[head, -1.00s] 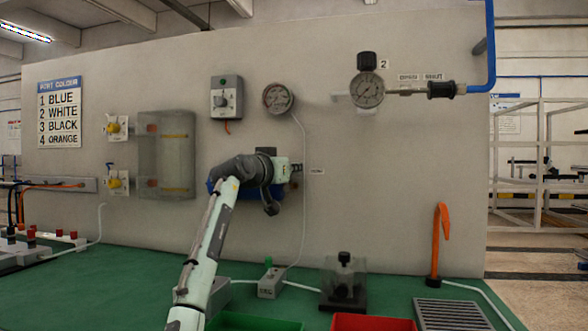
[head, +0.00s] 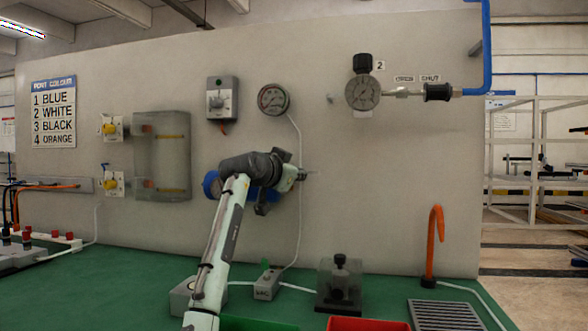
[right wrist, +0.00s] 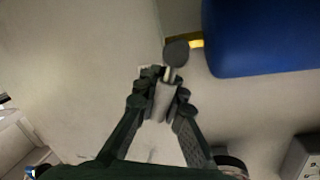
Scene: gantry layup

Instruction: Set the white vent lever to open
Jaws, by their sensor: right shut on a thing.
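In the right wrist view my right gripper (right wrist: 165,100) is shut on a pale stick-like handle, taken to be the white vent lever (right wrist: 162,108). A dark round piece (right wrist: 176,52) shows just beyond it. In the head view my right gripper (head: 302,175) is against the grey wall panel, below the round gauge (head: 273,99); the lever is mostly hidden there and its setting cannot be told. Small labels reading roughly open and shut (head: 416,78) sit on the wall at upper right, away from this gripper. My left gripper is not in view.
A blue rounded body (right wrist: 265,38) is close to the gripper, partly behind my arm in the head view (head: 212,184). A thin pale hose hangs below the gauge. The green bench (head: 120,285) holds a black-knobbed block (head: 340,285), a red tray (head: 368,324) and an orange hook (head: 435,240).

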